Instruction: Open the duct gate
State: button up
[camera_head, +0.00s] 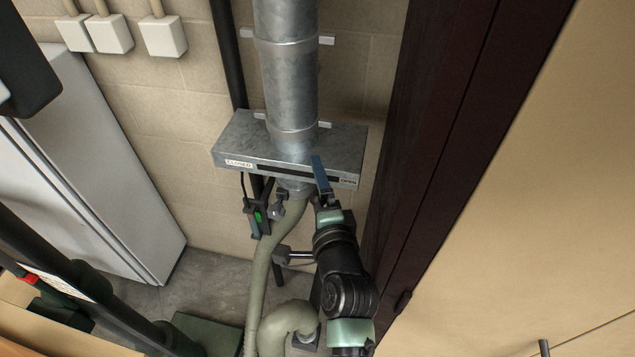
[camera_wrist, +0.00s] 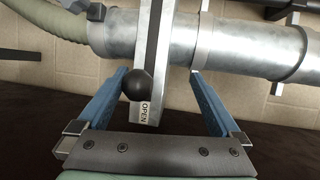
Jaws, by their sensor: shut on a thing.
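The duct gate is a flat metal housing (camera_head: 283,150) on the vertical duct, with a dark slot along its front. Its CLOSED label (camera_head: 240,163) is at the left end and its OPEN label (camera_head: 348,182) at the right end. My gripper (camera_head: 319,165) is at the right part of the slot, near OPEN. In the wrist view, the round black knob (camera_wrist: 136,86) sits between the blue fingers of my gripper (camera_wrist: 158,73), beside the OPEN label (camera_wrist: 145,113). The left finger is close against the knob; the right finger's contact is unclear. The head view hides the knob.
The metal duct (camera_head: 287,60) rises above the housing, and a green flexible hose (camera_head: 264,255) hangs below it. A dark wooden post (camera_head: 425,130) stands close on the right. A white cabinet (camera_head: 90,150) is at the left. Bare floor (camera_head: 205,285) shows between.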

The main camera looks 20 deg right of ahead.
jog(key=shift+t, duration=0.9)
notch_tip(320, 180, up, 8)
jog(key=shift+w+r, duration=0.1)
jog(key=shift+g, duration=0.9)
notch_tip(320, 180, down, 7)
jog(key=shift+f, duration=0.1)
jog(key=f+p+v, duration=0.1)
jog(key=f+v, duration=0.1)
jog(key=v, duration=1.3)
jog(key=shift+s+a+f, duration=0.2)
jog(key=shift+s+f, duration=0.15)
jog(key=shift+s, duration=0.05)
